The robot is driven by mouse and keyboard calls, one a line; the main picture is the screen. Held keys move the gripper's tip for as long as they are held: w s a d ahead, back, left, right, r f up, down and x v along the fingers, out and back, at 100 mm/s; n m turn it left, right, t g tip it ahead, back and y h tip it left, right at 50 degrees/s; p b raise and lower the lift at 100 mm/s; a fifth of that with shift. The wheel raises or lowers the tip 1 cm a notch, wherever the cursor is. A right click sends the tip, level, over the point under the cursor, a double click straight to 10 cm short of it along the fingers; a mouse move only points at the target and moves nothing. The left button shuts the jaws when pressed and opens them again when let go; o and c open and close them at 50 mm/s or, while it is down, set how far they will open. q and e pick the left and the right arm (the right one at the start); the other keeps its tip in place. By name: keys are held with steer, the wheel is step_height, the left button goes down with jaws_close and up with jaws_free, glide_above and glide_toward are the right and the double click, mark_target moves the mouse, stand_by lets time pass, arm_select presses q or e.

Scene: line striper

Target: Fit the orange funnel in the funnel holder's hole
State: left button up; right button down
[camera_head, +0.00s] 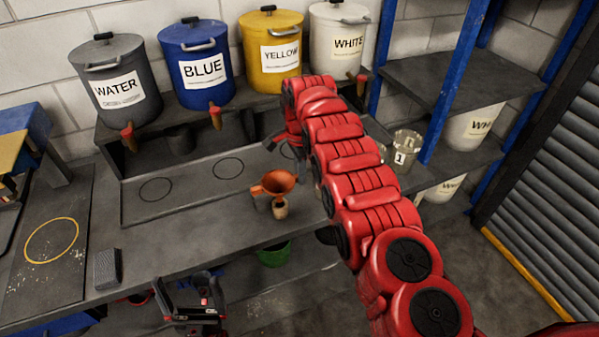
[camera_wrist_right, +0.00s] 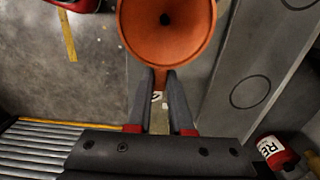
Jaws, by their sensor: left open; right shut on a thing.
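The orange funnel (camera_head: 275,184) is wide end up over the front part of the bench. In the right wrist view the funnel (camera_wrist_right: 166,28) shows from above, its round mouth and dark hole facing the camera. My right gripper (camera_wrist_right: 161,76) is shut on the funnel's edge tab. My left gripper (camera_head: 188,291) is open and empty, low in front of the bench.
Grey, blue, yellow and white labelled drums stand on the raised back shelf, with taps. The bench (camera_head: 190,222) has drawn circles and clear room left of the funnel. A clear jug (camera_head: 406,148) stands at right near a blue shelf post (camera_head: 447,85). A dark block (camera_head: 107,268) lies at left.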

steer(key=shift+f+b, duration=0.35)
steer(key=shift+f, duration=0.5)
steer(key=shift+b, duration=0.5)
stand_by(0.7)
steer(key=shift+f+b, duration=0.65)
steer(key=shift+f, duration=0.35)
steer(key=shift+f, duration=0.15)
stand_by(0.6)
steer(key=shift+f+b, duration=0.75)
steer(key=shift+b, duration=0.15)
steer(key=shift+r, duration=0.1)
steer(key=shift+b, duration=0.55)
steer(key=c, duration=0.7)
jaws_free()
steer(key=shift+c, duration=0.2)
